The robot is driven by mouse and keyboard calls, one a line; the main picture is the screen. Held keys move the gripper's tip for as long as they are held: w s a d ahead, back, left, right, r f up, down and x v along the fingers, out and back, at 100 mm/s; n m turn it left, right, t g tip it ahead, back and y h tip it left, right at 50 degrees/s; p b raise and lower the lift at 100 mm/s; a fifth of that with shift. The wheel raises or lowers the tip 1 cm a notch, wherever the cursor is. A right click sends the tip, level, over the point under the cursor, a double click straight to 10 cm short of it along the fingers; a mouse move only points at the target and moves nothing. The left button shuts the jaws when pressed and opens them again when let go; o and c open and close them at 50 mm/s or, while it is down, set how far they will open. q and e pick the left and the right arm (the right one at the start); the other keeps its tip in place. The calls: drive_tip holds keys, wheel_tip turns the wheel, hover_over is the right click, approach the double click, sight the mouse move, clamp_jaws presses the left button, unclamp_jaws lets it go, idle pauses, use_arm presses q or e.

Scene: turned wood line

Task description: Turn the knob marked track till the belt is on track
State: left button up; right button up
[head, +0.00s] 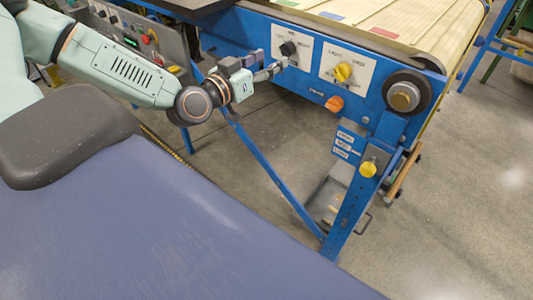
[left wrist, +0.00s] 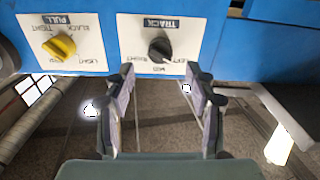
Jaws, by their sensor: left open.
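The track knob (left wrist: 159,50) is black and sits on a white plate marked TRACK (left wrist: 162,22) on a blue panel. A pale pointer mark shows on its lower right side in the left wrist view. In the head view, the knob (head: 288,48) is just beyond my left gripper (head: 276,66). In the left wrist view, my left gripper (left wrist: 160,76) is open, its fingers apart and just short of the knob, with nothing between them. The cream slatted belt (head: 420,35) runs along the top right; I cannot tell whether it is on track.
A yellow knob (head: 342,72) is on the neighbouring plate. An orange button (head: 334,104), a dark roller end (head: 404,96) and a lower yellow knob (head: 368,169) are on the blue frame. A grey control box (head: 130,35) stands behind my arm.

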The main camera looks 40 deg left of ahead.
use_arm(q)
drive_tip(key=s+d+f+g, duration=0.6)
drive_tip(key=s+f, duration=0.2)
drive_tip(key=f, duration=0.3)
drive_tip(key=s+d+f+g+h+p, duration=0.1)
drive_tip(key=s+d+f+g, duration=0.5)
drive_tip(key=s+f, duration=0.3)
drive_tip(key=shift+s+d+f, duration=0.15)
drive_tip(key=shift+d+f, duration=0.2)
drive_tip(key=shift+f, duration=0.6)
drive_tip(key=s+f+g+y, duration=0.1)
drive_tip(key=s+f+g, duration=0.2)
drive_tip(key=s, duration=0.5)
drive_tip(key=s+d+f+g+y, duration=0.1)
drive_tip(key=s+f+g, duration=0.2)
drive_tip(key=s, duration=0.6)
